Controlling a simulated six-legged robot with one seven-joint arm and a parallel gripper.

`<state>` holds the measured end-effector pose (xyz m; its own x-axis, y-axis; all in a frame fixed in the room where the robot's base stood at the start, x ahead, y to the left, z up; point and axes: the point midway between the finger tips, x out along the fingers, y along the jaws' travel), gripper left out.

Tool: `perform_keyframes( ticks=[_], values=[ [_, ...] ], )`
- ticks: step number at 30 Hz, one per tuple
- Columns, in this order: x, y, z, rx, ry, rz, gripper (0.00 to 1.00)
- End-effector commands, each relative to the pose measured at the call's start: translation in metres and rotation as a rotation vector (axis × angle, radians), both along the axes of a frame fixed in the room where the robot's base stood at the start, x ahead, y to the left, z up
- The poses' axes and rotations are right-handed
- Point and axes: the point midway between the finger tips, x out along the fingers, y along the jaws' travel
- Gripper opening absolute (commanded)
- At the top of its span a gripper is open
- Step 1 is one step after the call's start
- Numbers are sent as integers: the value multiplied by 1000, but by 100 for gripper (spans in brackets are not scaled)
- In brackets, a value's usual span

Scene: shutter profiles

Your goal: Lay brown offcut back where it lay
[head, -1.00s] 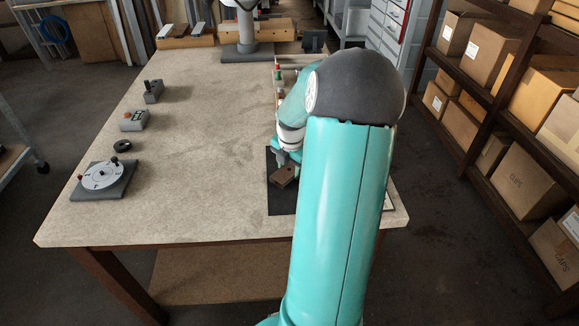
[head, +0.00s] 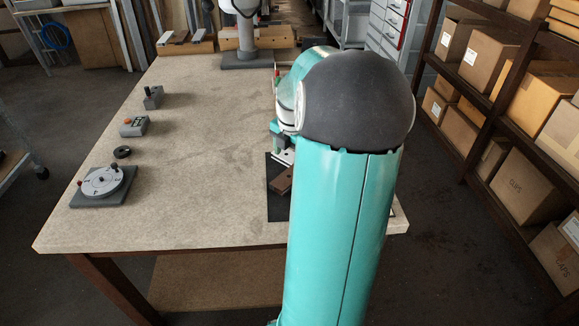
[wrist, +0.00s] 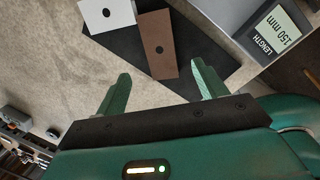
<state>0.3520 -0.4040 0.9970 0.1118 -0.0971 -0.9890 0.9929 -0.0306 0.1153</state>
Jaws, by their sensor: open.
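The brown offcut (wrist: 158,50), a flat block with a dark hole, lies on a dark mat (wrist: 187,82) in the wrist view. Its left edge is close beside a white piece (wrist: 108,14) with a similar hole; I cannot tell whether they touch. In the head view the brown offcut (head: 282,181) lies on the mat (head: 277,208), partly hidden by my arm. My gripper (wrist: 161,87) is open and empty, its two green fingers apart from the offcut. In the head view the gripper is mostly hidden behind my arm.
A grey device with a display reading "LENGTH 150 mm" (wrist: 279,32) stands beside the mat. A round dial fixture (head: 103,182), a black ring (head: 122,152) and small grey boxes stand along the table's left side. The table's middle is clear.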

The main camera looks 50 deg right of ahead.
Motion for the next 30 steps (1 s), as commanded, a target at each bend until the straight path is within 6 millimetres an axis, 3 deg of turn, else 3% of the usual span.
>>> perform_keyframes(
  ticks=[6,14,17,20,24,30],
  values=[
    [-3,3,30,-1,-1,0,71],
    [-3,5,36,0,0,-2,71],
    [3,18,41,-7,-4,-32,71],
    [16,51,54,-20,-18,-116,71],
    [31,120,77,-36,-73,-311,71],
    [28,217,102,2,-199,-622,71]
  ],
)
